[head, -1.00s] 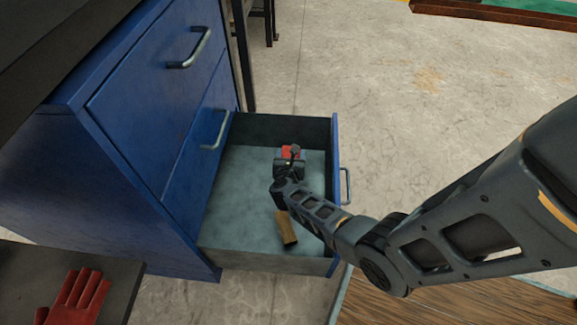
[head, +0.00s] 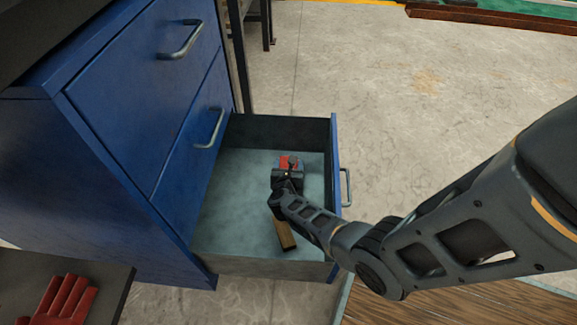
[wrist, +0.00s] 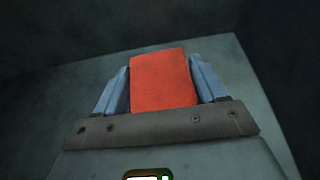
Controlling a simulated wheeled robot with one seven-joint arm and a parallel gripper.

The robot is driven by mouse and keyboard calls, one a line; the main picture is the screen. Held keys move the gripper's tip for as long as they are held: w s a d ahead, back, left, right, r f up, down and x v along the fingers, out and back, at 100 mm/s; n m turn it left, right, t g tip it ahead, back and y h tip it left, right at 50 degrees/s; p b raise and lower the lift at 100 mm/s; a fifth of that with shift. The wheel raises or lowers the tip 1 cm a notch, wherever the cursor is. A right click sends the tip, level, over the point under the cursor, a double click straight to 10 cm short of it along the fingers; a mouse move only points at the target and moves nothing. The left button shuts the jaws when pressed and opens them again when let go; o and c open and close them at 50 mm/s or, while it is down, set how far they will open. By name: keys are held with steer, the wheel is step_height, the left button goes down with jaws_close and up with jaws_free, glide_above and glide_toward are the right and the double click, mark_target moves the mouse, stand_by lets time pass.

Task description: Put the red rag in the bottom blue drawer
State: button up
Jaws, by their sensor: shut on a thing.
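The bottom blue drawer (head: 232,259) is pulled open from the blue cabinet, with its grey inside showing. My gripper (head: 288,166) is inside the drawer's outline, toward its far side. It is shut on the red rag (head: 290,161). In the wrist view the rag (wrist: 162,80) is a red block between the two blue-grey fingers of my gripper (wrist: 162,85), with the drawer's floor and dark walls around it. I cannot tell whether the rag touches the drawer floor.
A brown wooden-looking piece (head: 284,235) lies in the drawer under my arm. The blue cabinet (head: 145,90) stands at left with upper drawers closed. A red glove (head: 64,302) lies on a dark surface (head: 104,290) at lower left. Concrete floor (head: 400,120) is open at right.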

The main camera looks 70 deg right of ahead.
steer(key=shift+f, duration=0.1)
steer(key=o, duration=1)
steer(key=shift+r+p, duration=0.75)
steer(key=shift+p, duration=0.1)
steer(key=p+v, duration=0.2)
steer(key=v, duration=0.5)
steer(key=shift+s+a+p, duration=0.1)
steer(key=shift+a+p, duration=0.15)
steer(key=shift+p, duration=0.15)
